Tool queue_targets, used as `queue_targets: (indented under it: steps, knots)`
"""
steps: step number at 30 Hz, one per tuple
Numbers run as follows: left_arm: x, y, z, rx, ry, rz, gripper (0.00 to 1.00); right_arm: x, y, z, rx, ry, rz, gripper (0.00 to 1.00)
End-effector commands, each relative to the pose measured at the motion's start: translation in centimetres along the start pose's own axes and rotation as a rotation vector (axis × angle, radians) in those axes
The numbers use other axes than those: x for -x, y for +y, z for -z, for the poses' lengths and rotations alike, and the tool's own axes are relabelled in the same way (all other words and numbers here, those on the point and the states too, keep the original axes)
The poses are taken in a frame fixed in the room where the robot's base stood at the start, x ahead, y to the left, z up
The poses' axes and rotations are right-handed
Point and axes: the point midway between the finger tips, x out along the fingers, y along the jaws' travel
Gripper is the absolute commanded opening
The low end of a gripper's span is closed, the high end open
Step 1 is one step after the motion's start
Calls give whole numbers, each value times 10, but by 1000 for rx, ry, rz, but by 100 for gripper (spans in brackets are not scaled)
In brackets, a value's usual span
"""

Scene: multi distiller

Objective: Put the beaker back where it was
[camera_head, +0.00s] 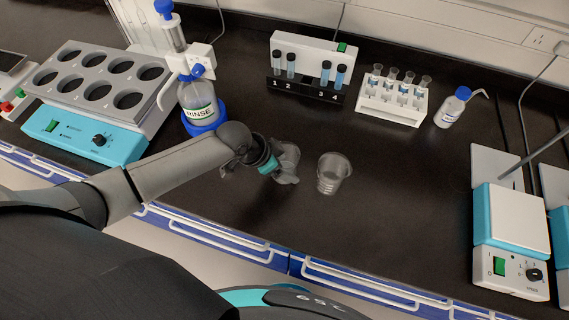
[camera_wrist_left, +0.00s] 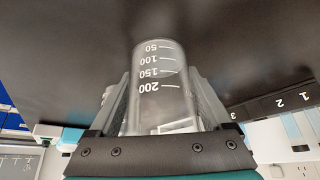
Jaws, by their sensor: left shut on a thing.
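My left gripper (camera_head: 288,168) is shut on a clear beaker (camera_wrist_left: 160,85) with white volume marks. In the left wrist view the beaker fills the space between the fingers, over the dark bench. In the head view this held beaker (camera_head: 290,154) is partly hidden by the fingers; I cannot tell whether its base touches the bench. A second clear beaker (camera_head: 334,173) stands upright on the bench just right of the gripper, apart from it. My right gripper is not in view.
Tube racks (camera_head: 305,90) (camera_head: 391,105) and a small wash bottle (camera_head: 452,107) stand at the back. Hotplates (camera_head: 512,215) are at right. The bench right of the second beaker is clear.

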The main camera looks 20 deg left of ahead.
Motion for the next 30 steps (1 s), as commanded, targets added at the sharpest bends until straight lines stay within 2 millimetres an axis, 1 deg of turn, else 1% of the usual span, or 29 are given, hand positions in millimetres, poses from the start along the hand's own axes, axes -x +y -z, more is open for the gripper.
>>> queue_targets:
  steps: [2,3,6,7,14,17,20,23,30]
  knots:
    - [-3,0,-1,0,1,0,12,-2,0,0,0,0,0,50]
    - [-2,0,-1,0,0,0,87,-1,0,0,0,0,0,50]
    - [-2,0,-1,0,0,0,98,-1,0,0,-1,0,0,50]
    - [-2,0,-1,0,0,0,100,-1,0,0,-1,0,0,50]
    - [-1,0,0,0,0,0,100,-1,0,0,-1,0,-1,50]
    - [4,0,0,0,-1,1,100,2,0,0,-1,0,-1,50]
    - [14,0,0,0,0,1,100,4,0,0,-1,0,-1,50]
    - [31,-1,1,-2,1,2,100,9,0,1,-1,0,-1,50]
    - [77,-1,0,-3,-1,2,100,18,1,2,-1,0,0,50]
